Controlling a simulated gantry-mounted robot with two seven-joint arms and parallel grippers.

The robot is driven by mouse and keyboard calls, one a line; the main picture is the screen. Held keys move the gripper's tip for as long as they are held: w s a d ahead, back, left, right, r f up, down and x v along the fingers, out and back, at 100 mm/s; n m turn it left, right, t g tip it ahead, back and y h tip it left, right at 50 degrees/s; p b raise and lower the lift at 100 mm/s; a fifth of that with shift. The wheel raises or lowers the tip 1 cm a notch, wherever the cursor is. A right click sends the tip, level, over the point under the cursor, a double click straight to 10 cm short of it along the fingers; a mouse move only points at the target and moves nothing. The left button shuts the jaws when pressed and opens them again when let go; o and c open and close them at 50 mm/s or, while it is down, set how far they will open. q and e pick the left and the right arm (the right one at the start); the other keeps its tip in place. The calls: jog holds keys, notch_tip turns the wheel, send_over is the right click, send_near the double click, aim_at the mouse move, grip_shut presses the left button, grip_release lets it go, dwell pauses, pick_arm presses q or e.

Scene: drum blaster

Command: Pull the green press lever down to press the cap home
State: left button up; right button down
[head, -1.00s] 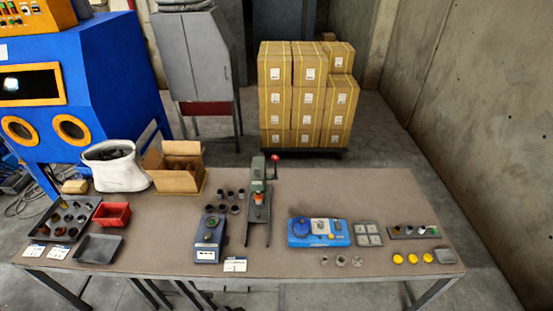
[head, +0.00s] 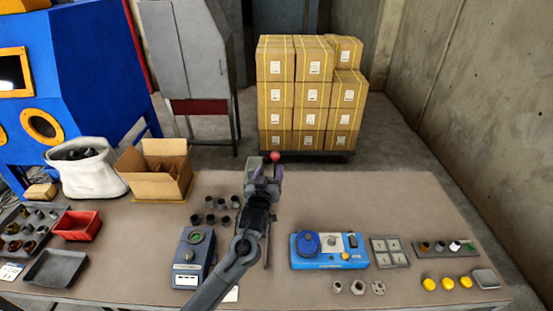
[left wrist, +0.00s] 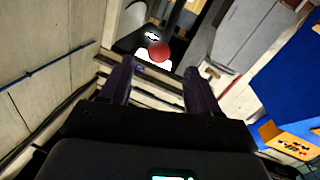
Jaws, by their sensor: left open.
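The green press (head: 252,164) stands in the middle of the table, mostly hidden behind my left arm and gripper. The red ball knob (head: 275,156) of its lever shows at the top, right by my left gripper (head: 264,178). In the left wrist view, the red knob (left wrist: 159,51) appears between and beyond the two open fingertips (left wrist: 160,68). Nothing is held, and I cannot tell whether a finger touches the knob. The cap and the press bed are hidden behind my arm. My right gripper is not in view.
A dark blue fixture (head: 193,259) and several dark cups (head: 222,202) stand left of the press. A bright blue fixture (head: 327,261) is to its right. An open cardboard box (head: 155,172) sits at the back left. The table (head: 400,200) is clear at the back right.

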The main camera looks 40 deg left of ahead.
aim_at(275, 158)
pick_arm(q)
jog(key=x, duration=1)
jog(key=shift+w+a+r, duration=0.15)
jog(key=shift+w, duration=0.15)
grip_shut()
